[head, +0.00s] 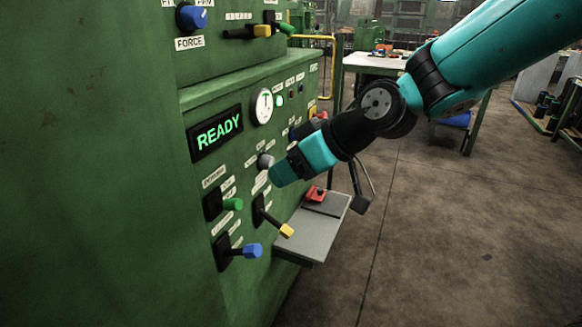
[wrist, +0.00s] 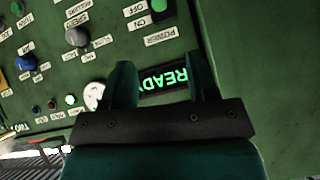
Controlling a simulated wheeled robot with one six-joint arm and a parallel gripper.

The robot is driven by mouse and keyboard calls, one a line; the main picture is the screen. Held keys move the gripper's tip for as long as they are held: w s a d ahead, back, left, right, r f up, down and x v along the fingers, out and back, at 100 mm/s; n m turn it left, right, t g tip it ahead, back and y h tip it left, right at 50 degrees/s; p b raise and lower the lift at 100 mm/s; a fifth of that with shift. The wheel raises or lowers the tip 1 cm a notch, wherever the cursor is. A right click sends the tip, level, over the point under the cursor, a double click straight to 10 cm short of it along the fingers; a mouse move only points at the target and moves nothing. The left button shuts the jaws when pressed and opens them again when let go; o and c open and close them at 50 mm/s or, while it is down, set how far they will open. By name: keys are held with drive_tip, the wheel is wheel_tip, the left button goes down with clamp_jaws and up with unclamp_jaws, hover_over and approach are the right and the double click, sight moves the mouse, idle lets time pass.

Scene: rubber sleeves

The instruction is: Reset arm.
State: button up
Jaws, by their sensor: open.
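My teal arm (head: 490,50) reaches in from the upper right in the head view. Its gripper (head: 278,177) points left toward the green machine's control panel, near a grey knob (head: 265,161). In the wrist view, my gripper (wrist: 163,82) has its two dark teal fingers spread apart with nothing between them. The panel is behind the fingers and appears rotated. The lit READY display (head: 217,134) is partly covered by the fingers in the wrist view (wrist: 165,82). I cannot tell the exact gap between fingertips and panel.
Green (head: 233,204), yellow (head: 286,231) and blue (head: 252,250) handled levers stick out of the lower panel. A round white gauge (head: 262,107) is above. A grey shelf (head: 310,238) juts out below my gripper. Open floor (head: 440,250) is on the right.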

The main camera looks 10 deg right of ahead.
drive_tip(key=s+d+r+m+g+h+p, duration=0.1)
drive_tip(key=s+d+r+g+h+p, duration=0.1)
drive_tip(key=s, duration=0.8)
drive_tip(key=s+d+r+g+h+p, duration=0.2)
drive_tip(key=s+r+g+p, duration=0.1)
drive_tip(key=s, duration=0.7)
drive_tip(key=shift+s+r+m, duration=0.25)
drive_tip(key=shift+s+m, duration=0.1)
drive_tip(key=shift+m, duration=0.05)
